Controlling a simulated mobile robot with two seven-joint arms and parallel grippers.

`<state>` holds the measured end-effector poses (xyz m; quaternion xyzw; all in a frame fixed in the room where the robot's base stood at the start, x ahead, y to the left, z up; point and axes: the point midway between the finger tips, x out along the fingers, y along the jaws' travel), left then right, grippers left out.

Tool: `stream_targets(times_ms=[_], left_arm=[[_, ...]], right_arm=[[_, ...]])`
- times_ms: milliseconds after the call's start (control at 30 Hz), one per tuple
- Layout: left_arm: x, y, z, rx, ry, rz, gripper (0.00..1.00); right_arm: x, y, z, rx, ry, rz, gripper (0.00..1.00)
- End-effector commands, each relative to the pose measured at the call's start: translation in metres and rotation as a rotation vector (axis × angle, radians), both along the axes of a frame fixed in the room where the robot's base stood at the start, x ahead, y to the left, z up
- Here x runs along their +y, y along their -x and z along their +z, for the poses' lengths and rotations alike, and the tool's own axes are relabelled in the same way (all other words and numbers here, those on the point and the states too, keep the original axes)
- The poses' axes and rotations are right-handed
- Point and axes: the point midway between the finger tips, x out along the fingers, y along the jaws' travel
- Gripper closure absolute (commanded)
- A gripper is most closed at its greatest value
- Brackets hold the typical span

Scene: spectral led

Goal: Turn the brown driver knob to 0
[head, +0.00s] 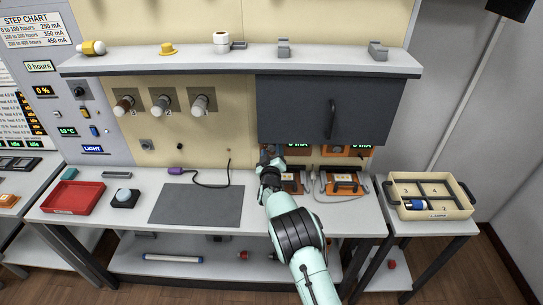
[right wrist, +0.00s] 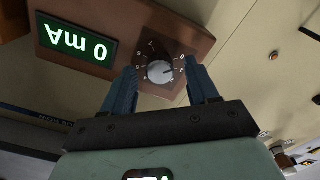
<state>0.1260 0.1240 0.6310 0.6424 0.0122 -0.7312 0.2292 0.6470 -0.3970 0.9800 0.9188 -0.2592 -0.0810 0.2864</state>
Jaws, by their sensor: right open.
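The brown driver (right wrist: 190,32) fills the upper part of the right wrist view, upside down. Its green display (right wrist: 76,45) reads 0 mA. Its knob (right wrist: 160,71) has a light grey face, a dark skirt and small scale marks around it; I cannot tell for sure which mark it points to. My right gripper (right wrist: 162,78) is open, with one blue finger on each side of the knob; contact is not clear. In the head view my right gripper (head: 269,154) is at the left end of the driver, below the dark cabinet, and hides the knob there. My left gripper is not in view.
A dark cabinet door (head: 310,110) hangs just above my right gripper. An orange driver (head: 345,151) stands to the right. A grey mat (head: 197,205), red tray (head: 73,197) and cream sorting box (head: 430,209) lie on the worktops. The mat is clear.

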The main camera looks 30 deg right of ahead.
Motion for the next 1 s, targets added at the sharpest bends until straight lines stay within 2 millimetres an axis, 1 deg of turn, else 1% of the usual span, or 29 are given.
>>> stream_targets(times_ms=[133,233,400,600,700,833,1000], left_arm=[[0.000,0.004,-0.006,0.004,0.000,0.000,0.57],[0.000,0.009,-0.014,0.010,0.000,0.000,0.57],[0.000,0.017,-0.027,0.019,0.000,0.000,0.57],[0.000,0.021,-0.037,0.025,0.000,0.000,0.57],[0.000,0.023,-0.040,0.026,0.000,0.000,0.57],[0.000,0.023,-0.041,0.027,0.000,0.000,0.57],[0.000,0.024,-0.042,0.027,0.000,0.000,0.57]], right_arm=[[0.006,0.008,-0.001,0.000,0.000,0.001,0.41],[0.013,0.021,-0.002,0.000,-0.001,0.002,0.41],[0.031,0.050,-0.003,0.001,-0.003,0.002,0.41],[0.052,0.083,-0.002,0.001,-0.002,0.002,0.41],[0.060,0.097,-0.001,0.000,-0.002,0.002,0.41],[0.067,0.108,-0.001,0.000,0.000,0.001,0.41],[0.070,0.114,0.000,0.001,0.001,0.000,0.41]])
